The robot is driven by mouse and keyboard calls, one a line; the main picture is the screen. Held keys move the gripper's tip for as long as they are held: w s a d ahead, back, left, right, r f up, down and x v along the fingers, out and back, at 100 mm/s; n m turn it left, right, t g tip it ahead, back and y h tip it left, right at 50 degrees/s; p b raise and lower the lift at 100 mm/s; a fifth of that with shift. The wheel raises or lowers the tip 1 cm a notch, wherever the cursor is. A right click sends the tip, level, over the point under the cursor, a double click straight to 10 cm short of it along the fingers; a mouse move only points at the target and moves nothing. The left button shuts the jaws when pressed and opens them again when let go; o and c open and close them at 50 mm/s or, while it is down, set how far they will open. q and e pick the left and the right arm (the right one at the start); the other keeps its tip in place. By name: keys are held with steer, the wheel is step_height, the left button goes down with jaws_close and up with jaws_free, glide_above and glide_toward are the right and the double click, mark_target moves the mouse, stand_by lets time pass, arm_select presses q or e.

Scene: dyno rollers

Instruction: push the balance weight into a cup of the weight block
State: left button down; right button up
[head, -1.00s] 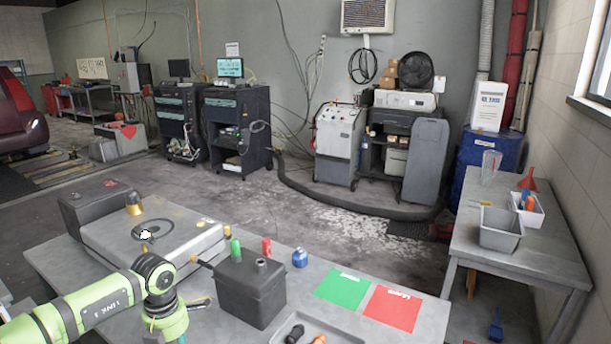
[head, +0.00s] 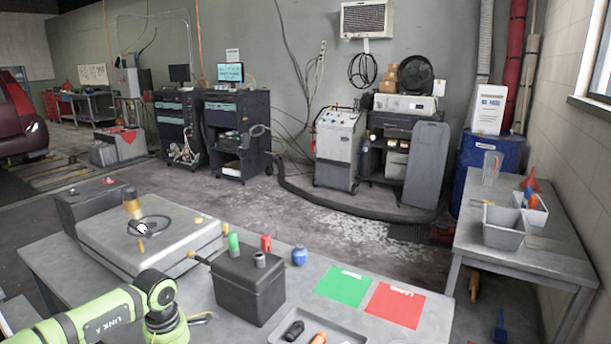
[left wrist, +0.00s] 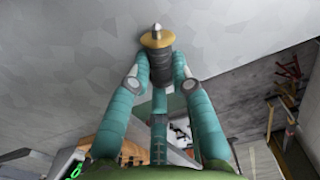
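In the left wrist view the teal fingers of my left gripper (left wrist: 160,75) are closed around a dark cylinder (left wrist: 158,66) with a brass collar and a pale tip. It points away from the wrist towards a plain grey surface. I cannot tell if it is the balance weight. In the head view my left arm comes in at the bottom left, and its gripper is below the frame. No weight block with cups can be clearly made out. A black box (head: 248,292) with a small grey cylinder on top stands on the bench. My right gripper is not in view.
A grey machine (head: 180,255) with a dark ring and a brass post (head: 132,208) occupies the bench's left. A green mat (head: 341,286), a red mat (head: 395,305) and a grey tray (head: 345,328) lie to the right.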

arm_select(q)
steer(key=shift+r+p, duration=2.15)
steer(key=shift+r, duration=0.85)
steer(key=s+d+r+m, duration=0.4)
steer(key=s+m, duration=0.4)
steer(key=m, duration=0.6)
steer(key=s+d+r+m, duration=0.5)
steer(key=s+m, duration=0.3)
steer(key=m, duration=0.7)
steer(key=shift+s+d+r, duration=0.15)
steer(key=shift+d+r, duration=0.15)
steer(key=shift+r, duration=0.25)
steer(key=shift+m, duration=0.3)
